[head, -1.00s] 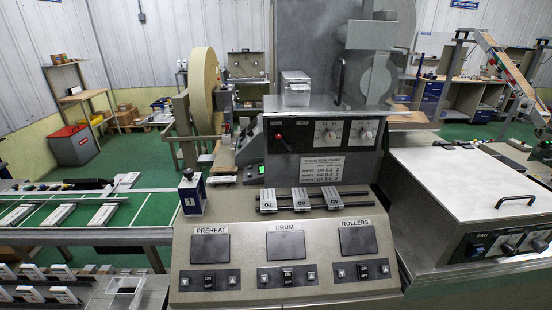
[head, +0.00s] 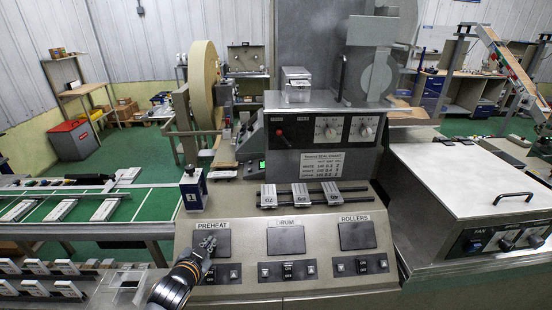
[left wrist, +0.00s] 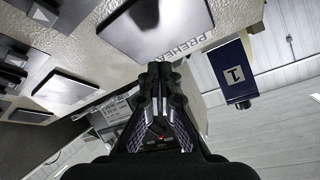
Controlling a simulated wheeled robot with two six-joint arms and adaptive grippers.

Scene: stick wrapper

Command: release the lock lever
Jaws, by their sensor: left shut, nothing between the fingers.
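A small lever with a red knob (head: 280,133) sits on the left of the upper grey control panel, beside two dials; I cannot tell for certain that it is the lock lever. My left gripper (head: 208,241) is in front of the PREHEAT display on the lower console, below and left of the red knob. In the left wrist view my gripper (left wrist: 161,72) is shut and empty, with its fingertips near the PREHEAT label. Whether it touches the console is unclear. My right gripper is in neither view.
A blue box marked 1 (head: 193,188) stands at the console's left edge and also shows in the left wrist view (left wrist: 235,72). Three numbered blocks (head: 300,194) sit on black rails. A green conveyor (head: 152,205) is at left, a lidded steel unit (head: 465,185) at right.

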